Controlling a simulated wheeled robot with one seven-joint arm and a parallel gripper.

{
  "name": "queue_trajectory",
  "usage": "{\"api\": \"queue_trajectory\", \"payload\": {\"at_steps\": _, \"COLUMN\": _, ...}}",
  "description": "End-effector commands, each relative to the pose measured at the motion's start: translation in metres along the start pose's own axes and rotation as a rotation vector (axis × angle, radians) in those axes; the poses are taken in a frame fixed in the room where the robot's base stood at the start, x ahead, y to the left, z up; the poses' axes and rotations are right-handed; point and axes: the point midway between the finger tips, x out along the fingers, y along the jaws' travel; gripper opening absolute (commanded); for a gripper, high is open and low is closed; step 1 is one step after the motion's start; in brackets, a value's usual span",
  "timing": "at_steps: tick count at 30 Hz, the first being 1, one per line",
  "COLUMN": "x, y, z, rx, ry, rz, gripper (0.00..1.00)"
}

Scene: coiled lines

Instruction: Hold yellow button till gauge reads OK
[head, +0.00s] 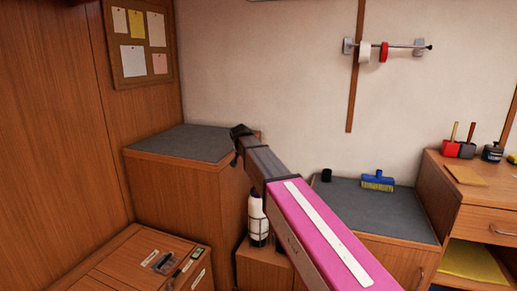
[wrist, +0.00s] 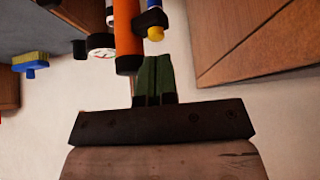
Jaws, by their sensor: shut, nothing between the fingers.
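In the wrist view my gripper (wrist: 154,62) has its two dark green fingers together, with nothing between them. The yellow button (wrist: 155,33) shows just beyond the fingertips, on a dark fitting beside an orange cylinder (wrist: 127,30). A gap shows in the picture between fingertips and button; I cannot tell the depth between them. The round white gauge (wrist: 101,42) is on the other side of the cylinder, partly turned away, with some red on its face. Its reading is too small to tell.
A taller grey-topped cabinet (head: 185,143) stands at the left. A white bottle (head: 257,222) stands beside my arm. A wooden panel (wrist: 250,45) is close by in the wrist view.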

Motion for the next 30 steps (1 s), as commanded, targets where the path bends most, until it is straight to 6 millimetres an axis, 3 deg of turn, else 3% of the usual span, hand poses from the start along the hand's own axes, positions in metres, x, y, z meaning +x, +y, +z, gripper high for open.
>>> {"api": "queue_trajectory", "payload": {"at_steps": 30, "x": 0.015, "y": 0.000, "z": 0.010, "rx": 0.000, "ry": 0.001, "rz": 0.000, "gripper": 0.00}}
